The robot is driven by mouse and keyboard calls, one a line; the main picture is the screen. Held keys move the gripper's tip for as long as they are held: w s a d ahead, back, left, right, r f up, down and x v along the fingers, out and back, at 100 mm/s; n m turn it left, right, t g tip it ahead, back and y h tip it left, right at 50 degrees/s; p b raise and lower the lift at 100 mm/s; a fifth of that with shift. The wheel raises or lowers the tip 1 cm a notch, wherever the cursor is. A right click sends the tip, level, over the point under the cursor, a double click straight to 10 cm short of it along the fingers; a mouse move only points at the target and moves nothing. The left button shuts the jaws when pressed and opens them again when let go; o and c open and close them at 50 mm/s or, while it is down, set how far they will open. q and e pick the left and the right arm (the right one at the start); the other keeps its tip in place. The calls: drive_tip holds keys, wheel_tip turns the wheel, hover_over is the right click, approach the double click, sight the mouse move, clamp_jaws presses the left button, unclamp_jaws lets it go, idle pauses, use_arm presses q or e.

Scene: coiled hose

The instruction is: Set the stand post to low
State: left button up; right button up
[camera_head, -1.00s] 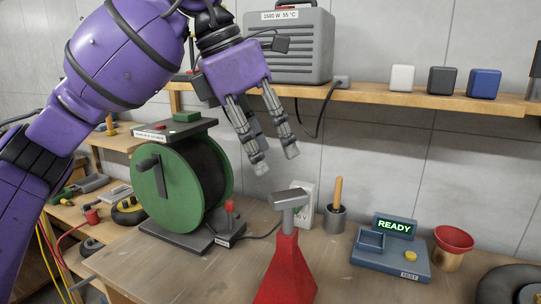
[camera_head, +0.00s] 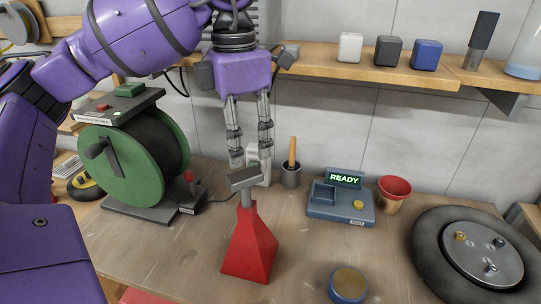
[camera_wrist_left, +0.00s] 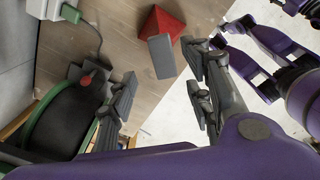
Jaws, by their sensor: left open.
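The stand (camera_head: 250,246) is a red tapered base on the bench with a short grey post (camera_head: 246,197) rising from it. A flat grey head (camera_head: 244,178) sits across the top of the post. My left gripper (camera_head: 250,155) points down just above the head, its two fingers apart and empty. In the left wrist view the grey head (camera_wrist_left: 161,57) shows between the open fingers, with the red base behind it. I cannot tell if the fingers touch the head.
A green hose reel (camera_head: 130,168) stands left of the stand. Behind are a cup with a wooden handle (camera_head: 291,177) and a tester reading READY (camera_head: 340,200). A red funnel (camera_head: 394,188), a blue round tin (camera_head: 348,285) and a wheel (camera_head: 480,252) lie right. A shelf (camera_head: 350,68) runs behind the gripper.

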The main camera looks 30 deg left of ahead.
sight(244, 174)
use_arm(q)
drive_tip(key=shift+d+f, duration=0.15)
drive_tip(key=shift+f, duration=0.2)
drive_tip(key=shift+s+f, duration=0.15)
drive_tip(key=shift+f, duration=0.25)
wheel_tip(244, 174, down, 6)
drive_tip(key=shift+s+f, duration=0.1)
drive_tip(key=shift+f, duration=0.15)
clamp_jaws()
